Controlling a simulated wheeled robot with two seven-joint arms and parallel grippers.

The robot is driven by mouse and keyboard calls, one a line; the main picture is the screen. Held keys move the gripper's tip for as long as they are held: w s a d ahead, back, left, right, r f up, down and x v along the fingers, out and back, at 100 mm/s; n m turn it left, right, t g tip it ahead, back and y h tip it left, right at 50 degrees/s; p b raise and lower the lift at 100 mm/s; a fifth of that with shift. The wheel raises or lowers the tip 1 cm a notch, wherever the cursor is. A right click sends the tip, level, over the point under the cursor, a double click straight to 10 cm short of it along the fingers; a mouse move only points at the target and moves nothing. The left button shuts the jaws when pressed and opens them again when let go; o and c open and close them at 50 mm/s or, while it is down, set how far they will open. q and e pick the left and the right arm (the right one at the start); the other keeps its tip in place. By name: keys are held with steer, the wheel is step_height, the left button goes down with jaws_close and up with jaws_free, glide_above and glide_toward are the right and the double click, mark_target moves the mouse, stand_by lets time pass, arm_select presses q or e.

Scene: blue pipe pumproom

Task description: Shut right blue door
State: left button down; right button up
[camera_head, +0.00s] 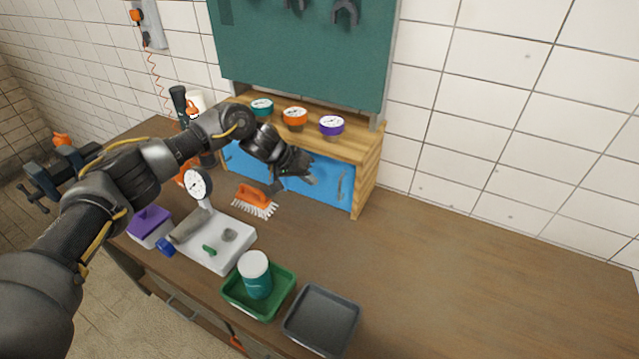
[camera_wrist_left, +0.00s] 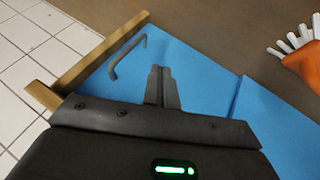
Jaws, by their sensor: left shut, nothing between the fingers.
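The wooden cabinet (camera_head: 367,180) stands at the back of the bench with blue doors on its front. The right blue door (camera_head: 328,187) has a bar handle near the cabinet's right side post. It looks about in line with the front, but I cannot tell if a small gap is left. In the left wrist view the same door (camera_wrist_left: 205,80) fills the middle, with its handle (camera_wrist_left: 128,55) beside the wooden edge and a seam on the other side. My left gripper (camera_head: 311,180) is shut and empty, close in front of this door; I cannot tell whether it touches. Its fingertips (camera_wrist_left: 161,72) point along the door beside the handle.
An orange brush (camera_head: 254,198) lies just in front of the cabinet. Three gauges, one of them orange (camera_head: 295,116), stand on its top. A white board with a gauge, a green tray (camera_head: 230,300) with a jar and a grey tray (camera_head: 322,320) are nearer. The bench's right side is clear.

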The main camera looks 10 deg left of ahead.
arm_select(q)
steer(key=b+v, duration=0.1)
steer(key=v, duration=0.6)
